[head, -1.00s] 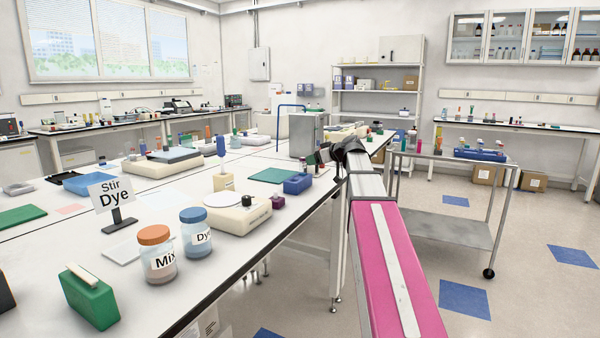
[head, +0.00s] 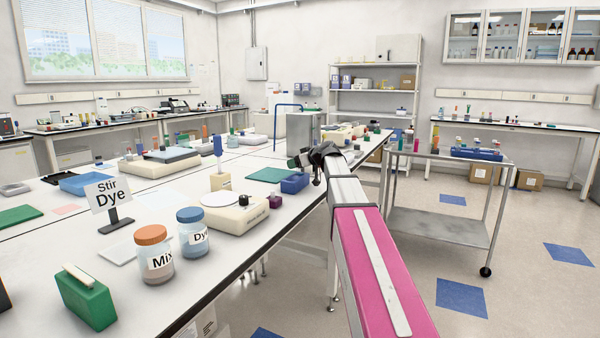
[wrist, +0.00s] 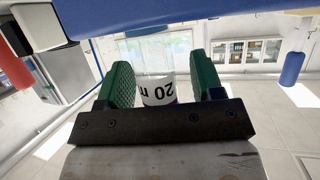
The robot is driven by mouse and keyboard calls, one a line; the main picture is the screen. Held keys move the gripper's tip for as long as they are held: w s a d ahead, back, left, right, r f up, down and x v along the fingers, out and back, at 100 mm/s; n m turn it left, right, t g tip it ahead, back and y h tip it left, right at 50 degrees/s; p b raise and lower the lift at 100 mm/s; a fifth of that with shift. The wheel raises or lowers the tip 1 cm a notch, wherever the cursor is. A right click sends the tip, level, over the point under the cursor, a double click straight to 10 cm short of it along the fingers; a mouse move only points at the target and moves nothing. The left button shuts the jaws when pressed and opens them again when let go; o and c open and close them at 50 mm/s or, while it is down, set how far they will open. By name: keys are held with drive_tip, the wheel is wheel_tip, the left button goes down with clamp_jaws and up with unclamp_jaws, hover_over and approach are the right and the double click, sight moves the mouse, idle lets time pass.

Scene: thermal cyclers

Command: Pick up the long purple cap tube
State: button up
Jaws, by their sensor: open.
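My gripper (head: 296,161) is at the bench's right edge in the head view. In the wrist view its two green-padded fingers (wrist: 159,74) are open and apart. A white cylinder labelled "20 m" (wrist: 157,90) shows upside down between the fingers, with a thin dark purple edge at its lower end. It may be the purple cap tube; its cap cannot be made out. Gaps show between it and both pads. In the head view my arm and gripper hide this spot.
In the wrist view a blue body (wrist: 130,12) crosses the top, a red cylinder (wrist: 14,68) is at left and a blue one (wrist: 292,68) at right. In the head view a metal cart (head: 440,225) with a blue rack (head: 476,154) stands right of my arm.

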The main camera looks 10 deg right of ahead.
drive_tip(key=c, duration=1)
drive_tip(key=shift+r, duration=0.1)
